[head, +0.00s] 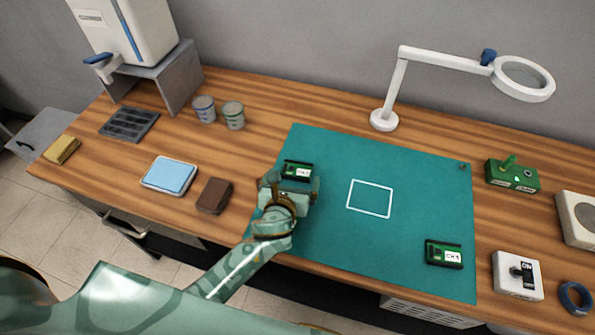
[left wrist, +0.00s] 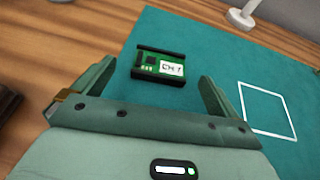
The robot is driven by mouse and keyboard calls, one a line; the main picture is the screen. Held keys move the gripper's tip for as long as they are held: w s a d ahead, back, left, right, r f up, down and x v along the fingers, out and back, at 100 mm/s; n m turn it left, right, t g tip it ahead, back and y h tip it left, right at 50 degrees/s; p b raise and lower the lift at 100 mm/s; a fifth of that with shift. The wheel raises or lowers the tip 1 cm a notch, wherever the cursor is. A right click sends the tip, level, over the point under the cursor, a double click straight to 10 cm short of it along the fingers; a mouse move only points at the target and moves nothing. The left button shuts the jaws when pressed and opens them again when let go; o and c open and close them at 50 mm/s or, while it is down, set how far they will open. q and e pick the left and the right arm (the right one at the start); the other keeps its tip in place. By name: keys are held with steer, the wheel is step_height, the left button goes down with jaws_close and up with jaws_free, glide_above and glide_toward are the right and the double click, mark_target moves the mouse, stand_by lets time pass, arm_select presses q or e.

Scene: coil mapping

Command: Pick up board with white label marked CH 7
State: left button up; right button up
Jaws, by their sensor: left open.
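A green circuit board (head: 297,170) with black edge strips and a white label lies on the teal mat (head: 330,150), near its left edge. In the left wrist view this board (left wrist: 160,64) has a label that seems to read CH 7. My left gripper (head: 288,185) is open and empty, just in front of the board and partly covering it in the head view. In the left wrist view its two fingers (left wrist: 156,75) stand apart on either side of the board's near side, not closed on it. A second labelled board (head: 443,254) lies at the mat's front right; its number is too small to read surely. My right gripper is not in view.
A white outlined rectangle (head: 370,198) marks the mat's middle, which is clear. A brown block (head: 214,196) and a blue-topped tray (head: 170,174) lie left of the mat. A magnifier lamp (head: 384,120) stands behind it; a switch box (head: 516,275) sits at right.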

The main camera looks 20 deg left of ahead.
mark_target(297, 168)
arm_select(q)
steer(key=shift+w+f, duration=0.25)
steer(key=shift+w, duration=0.35)
steer(key=b+x, duration=0.2)
steer(key=x, duration=0.2)
steer(key=shift+w+d+f, duration=0.1)
steer(key=shift+w, duration=0.15)
steer(key=shift+s, duration=0.1)
steer(key=c, duration=1.1)
